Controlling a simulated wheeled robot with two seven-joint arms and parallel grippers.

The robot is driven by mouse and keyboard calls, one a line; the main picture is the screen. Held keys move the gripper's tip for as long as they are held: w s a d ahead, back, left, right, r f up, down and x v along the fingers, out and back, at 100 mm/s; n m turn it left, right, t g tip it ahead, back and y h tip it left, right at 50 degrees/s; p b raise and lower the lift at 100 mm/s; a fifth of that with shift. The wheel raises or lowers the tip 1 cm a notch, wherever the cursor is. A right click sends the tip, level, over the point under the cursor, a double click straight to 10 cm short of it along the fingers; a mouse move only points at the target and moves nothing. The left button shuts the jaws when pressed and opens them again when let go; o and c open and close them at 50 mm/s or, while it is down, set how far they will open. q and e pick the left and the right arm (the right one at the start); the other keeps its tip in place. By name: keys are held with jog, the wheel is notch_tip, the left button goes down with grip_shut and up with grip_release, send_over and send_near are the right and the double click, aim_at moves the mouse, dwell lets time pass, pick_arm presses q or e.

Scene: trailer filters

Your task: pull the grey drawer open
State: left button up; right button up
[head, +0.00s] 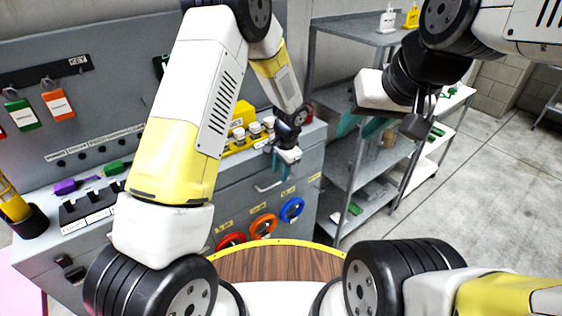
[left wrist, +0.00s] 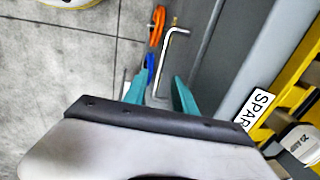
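The grey drawer (head: 240,192) is in the front of the grey workbench, with a pale bar handle (head: 268,187). Its front looks flush with the bench.
A yellow holder (head: 240,143) with white-capped items stands on the bench above the drawer. Red (head: 231,240), orange (head: 263,226) and blue (head: 292,209) rings hang below on the bench front. A grey shelf rack (head: 335,170) stands right. A round wooden top (head: 280,264) is close in front.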

aim_at(279, 184)
pick_arm(q)
jog(key=shift+w+a+f, duration=0.15)
jog(key=shift+w+f, duration=0.05)
jog(key=shift+f, duration=0.95)
jog(key=shift+w+a+f, duration=0.15)
jog(key=shift+f, duration=0.95)
grip_shut()
